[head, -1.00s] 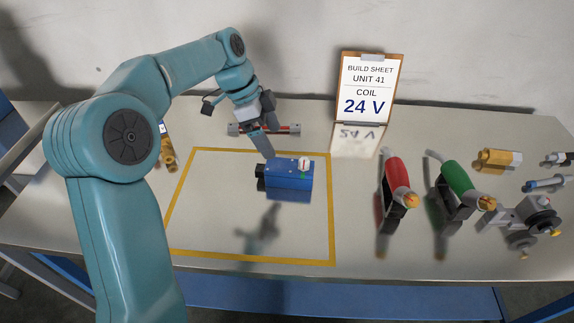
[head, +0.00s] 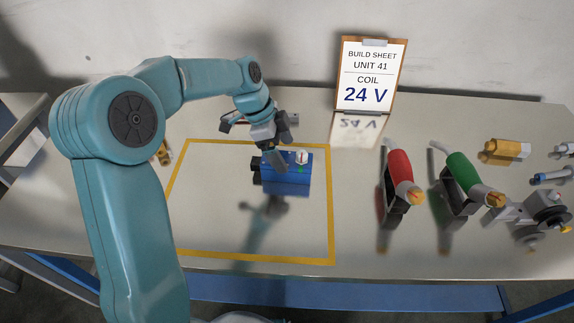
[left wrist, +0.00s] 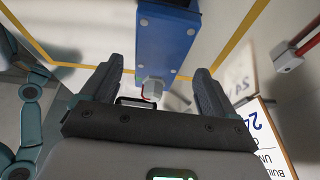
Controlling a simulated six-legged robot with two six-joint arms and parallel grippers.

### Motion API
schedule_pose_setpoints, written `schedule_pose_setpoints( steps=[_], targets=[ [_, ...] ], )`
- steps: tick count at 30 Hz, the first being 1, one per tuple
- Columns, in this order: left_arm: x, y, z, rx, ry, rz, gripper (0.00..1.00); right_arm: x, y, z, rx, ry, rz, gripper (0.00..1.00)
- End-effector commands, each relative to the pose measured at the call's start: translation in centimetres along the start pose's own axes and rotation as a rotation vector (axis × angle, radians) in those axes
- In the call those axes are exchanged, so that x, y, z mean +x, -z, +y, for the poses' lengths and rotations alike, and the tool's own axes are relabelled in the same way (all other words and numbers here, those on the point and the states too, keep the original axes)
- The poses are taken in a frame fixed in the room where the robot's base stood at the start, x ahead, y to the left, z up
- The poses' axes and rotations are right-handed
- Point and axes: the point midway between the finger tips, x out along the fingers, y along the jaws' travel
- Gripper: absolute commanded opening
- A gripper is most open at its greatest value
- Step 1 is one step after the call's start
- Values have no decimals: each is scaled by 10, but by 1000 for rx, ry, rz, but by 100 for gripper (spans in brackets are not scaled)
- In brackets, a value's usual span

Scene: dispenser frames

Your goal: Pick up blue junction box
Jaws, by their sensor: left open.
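The blue junction box (head: 290,179) lies inside the yellow outline on the table, with a white round knob on top and a black part at its left end. My left gripper (head: 277,160) is just above and behind it, pointing down, and partly covers its top. In the left wrist view the blue box (left wrist: 166,45) is ahead, between the two dark fingers of the open left gripper (left wrist: 155,85). Clear gaps show on both sides there, and nothing is held. My right gripper is not in view.
The yellow outline (head: 250,258) encloses mostly clear table. A build sheet stand (head: 370,75) reading "COIL 24 V" stands behind. A red-handled tool (head: 400,170) and a green-handled tool (head: 464,172) lie to the right, with a yellow cylinder (head: 505,149) beyond.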

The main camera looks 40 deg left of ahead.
Motion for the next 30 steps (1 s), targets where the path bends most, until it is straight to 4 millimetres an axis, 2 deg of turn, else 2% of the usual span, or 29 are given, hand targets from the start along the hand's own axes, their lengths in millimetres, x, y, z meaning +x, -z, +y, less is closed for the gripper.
schedule_pose_setpoints(
  steps=[9,12,18,19,20,24,25,30],
  targets=[
    [44,-2,-2,-1,-3,0,88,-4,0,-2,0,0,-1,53],
    [51,-2,-3,0,-1,0,88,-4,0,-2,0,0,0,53],
    [52,-2,-3,0,1,0,88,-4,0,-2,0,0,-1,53],
    [52,-2,-3,0,1,0,85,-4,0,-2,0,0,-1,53],
    [52,-2,-3,0,1,0,75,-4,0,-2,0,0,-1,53],
    [52,-2,-3,0,0,0,30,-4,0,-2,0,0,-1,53],
    [52,-2,-3,0,0,0,25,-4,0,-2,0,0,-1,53],
    [52,-2,-3,0,0,0,25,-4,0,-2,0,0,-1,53]
  ],
)
